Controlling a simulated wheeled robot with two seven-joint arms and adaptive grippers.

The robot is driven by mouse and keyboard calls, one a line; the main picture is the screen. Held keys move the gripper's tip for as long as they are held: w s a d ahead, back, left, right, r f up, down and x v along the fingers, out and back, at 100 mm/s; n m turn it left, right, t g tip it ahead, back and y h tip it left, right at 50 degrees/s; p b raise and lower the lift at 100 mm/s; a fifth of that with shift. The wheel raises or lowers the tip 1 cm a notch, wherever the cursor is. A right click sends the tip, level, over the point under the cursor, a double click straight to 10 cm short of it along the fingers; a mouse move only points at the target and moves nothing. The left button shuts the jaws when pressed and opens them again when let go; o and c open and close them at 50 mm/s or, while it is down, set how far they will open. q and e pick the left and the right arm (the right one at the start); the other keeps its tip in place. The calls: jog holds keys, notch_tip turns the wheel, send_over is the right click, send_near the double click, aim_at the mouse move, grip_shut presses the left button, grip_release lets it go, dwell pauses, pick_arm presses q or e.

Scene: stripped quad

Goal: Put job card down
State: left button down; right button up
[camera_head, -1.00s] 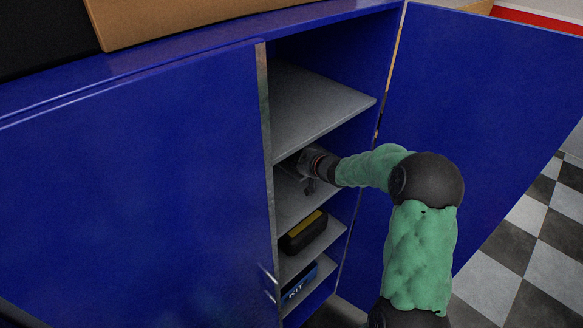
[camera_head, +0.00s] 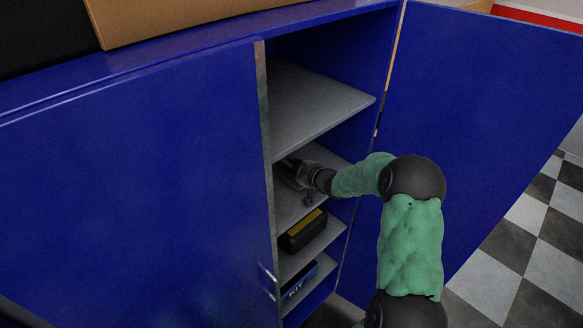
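No job card can be made out in the head view. My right gripper (camera_head: 289,170) is inside the blue cabinet (camera_head: 150,190), over the second grey shelf (camera_head: 318,155) from the top. Its fingertips reach in toward the left, partly behind the edge of the closed left door, and are too small and dark to tell whether they are open, shut or holding a card. My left gripper is not in view.
The right cabinet door (camera_head: 470,120) stands open. A black case with a yellow top (camera_head: 303,232) sits on the shelf below, and a blue kit box (camera_head: 298,284) lower still. The top shelf (camera_head: 310,105) is bare. A cardboard box (camera_head: 170,20) lies on top.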

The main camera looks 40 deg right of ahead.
jog(key=shift+o, duration=0.9)
jog(key=shift+r, duration=0.15)
jog(key=shift+r, duration=0.2)
jog(key=v, duration=1.2)
jog(key=shift+f, duration=0.25)
